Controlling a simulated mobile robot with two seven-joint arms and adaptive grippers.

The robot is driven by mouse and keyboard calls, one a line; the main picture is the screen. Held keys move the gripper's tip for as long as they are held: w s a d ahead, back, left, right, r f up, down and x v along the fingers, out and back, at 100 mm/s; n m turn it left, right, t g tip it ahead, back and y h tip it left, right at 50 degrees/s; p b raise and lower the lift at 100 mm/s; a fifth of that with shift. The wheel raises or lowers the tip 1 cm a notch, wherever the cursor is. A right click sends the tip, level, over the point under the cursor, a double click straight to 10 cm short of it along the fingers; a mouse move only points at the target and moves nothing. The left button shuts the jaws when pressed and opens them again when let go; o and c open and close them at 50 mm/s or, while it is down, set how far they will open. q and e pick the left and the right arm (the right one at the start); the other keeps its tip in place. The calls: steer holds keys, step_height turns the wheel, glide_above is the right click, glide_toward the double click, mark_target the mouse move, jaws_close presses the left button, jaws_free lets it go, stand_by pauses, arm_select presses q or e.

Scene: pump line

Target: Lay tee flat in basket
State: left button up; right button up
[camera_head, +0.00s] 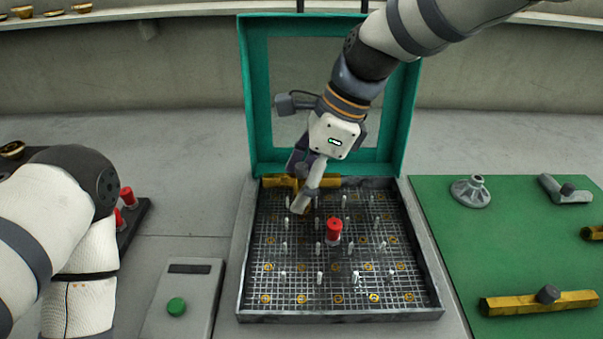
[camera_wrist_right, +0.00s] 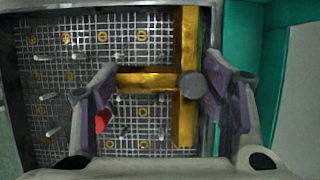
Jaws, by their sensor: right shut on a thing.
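The yellow tee (camera_wrist_right: 150,80) with its grey knob (camera_wrist_right: 193,86) is between the fingers of my right gripper (camera_wrist_right: 160,88), which is shut on it. In the head view the tee (camera_head: 325,181) is at the back edge of the basket (camera_head: 340,315), its bar along the back wall and level. My right gripper (camera_head: 303,192) reaches down over it and hides its middle. I cannot tell whether the tee touches the basket floor. My left arm shows at the left, but its gripper is out of view.
A red-topped piece (camera_head: 334,230) stands in the basket among several white pegs. The teal frame (camera_head: 255,100) rises behind. A green mat (camera_head: 450,250) at right holds a grey cone (camera_head: 472,191), an elbow (camera_head: 565,188) and a yellow pipe piece (camera_head: 525,303). A button box (camera_head: 190,285) stands left.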

steer(key=shift+f, duration=1.25)
steer(key=o, duration=1.4)
steer(key=shift+r, duration=0.1)
steer(key=v, duration=1.2)
